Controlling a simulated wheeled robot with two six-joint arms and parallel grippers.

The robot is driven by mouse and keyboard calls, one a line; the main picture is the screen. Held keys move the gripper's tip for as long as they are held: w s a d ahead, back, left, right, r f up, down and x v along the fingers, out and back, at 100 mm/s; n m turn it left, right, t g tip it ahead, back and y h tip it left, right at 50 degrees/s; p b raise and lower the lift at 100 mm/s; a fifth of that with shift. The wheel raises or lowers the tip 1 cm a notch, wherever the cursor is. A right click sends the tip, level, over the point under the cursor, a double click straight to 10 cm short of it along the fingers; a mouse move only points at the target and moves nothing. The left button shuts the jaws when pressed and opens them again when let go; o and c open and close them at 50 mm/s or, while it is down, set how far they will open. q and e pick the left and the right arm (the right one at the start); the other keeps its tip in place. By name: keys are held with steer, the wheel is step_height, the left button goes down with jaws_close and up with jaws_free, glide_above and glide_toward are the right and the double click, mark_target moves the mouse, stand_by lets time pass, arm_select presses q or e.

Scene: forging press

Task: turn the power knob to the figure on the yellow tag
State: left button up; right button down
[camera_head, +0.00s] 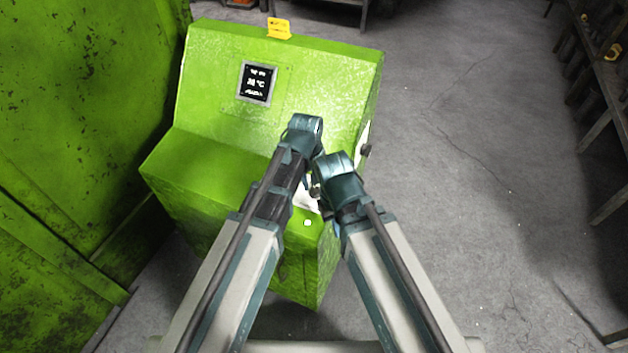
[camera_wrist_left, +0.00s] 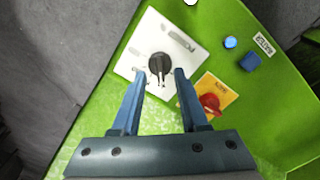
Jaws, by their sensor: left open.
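The black power knob (camera_wrist_left: 160,65) sits on a white plate (camera_wrist_left: 190,45) on the green console, in the left wrist view. My left gripper (camera_wrist_left: 159,76) is open, its two blue fingers spread on either side of the knob's near part; I cannot tell whether they touch it. A yellow tag (camera_head: 279,28) stands on the console's top edge in the head view; its figure is too small to read. A dark display (camera_head: 257,83) on the console's sloped face shows small white text with °C. My right arm's wrist (camera_head: 340,182) is beside the left one; its jaws are hidden.
Blue buttons (camera_wrist_left: 250,62) are farther right. A large green machine wall (camera_head: 80,120) stands left of the console (camera_head: 210,160). Grey floor (camera_head: 470,150) is open on the right.

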arm_select(q)
step_height(320, 180, up, 12)
steer(key=s+p, duration=0.1)
steer(key=p, duration=0.9)
steer(key=shift+s+a+f, duration=0.2)
steer(key=shift+a+f, duration=0.05)
steer(key=shift+a, duration=0.15)
steer(key=s+a+m, duration=0.2)
steer(key=s+a, duration=0.2)
steer(key=a, duration=0.4)
steer(key=s+a+m, duration=0.2)
steer(key=s+a, duration=0.2)
steer(key=a, duration=0.4)
steer(key=s+d+m+g+y, duration=0.1)
steer(key=s+d+m+y, duration=0.1)
steer(key=s+d, duration=0.4)
steer(key=d+m, duration=0.1)
steer(key=d, duration=0.4)
steer(key=shift+g, duration=0.3)
steer(key=shift+d, duration=0.1)
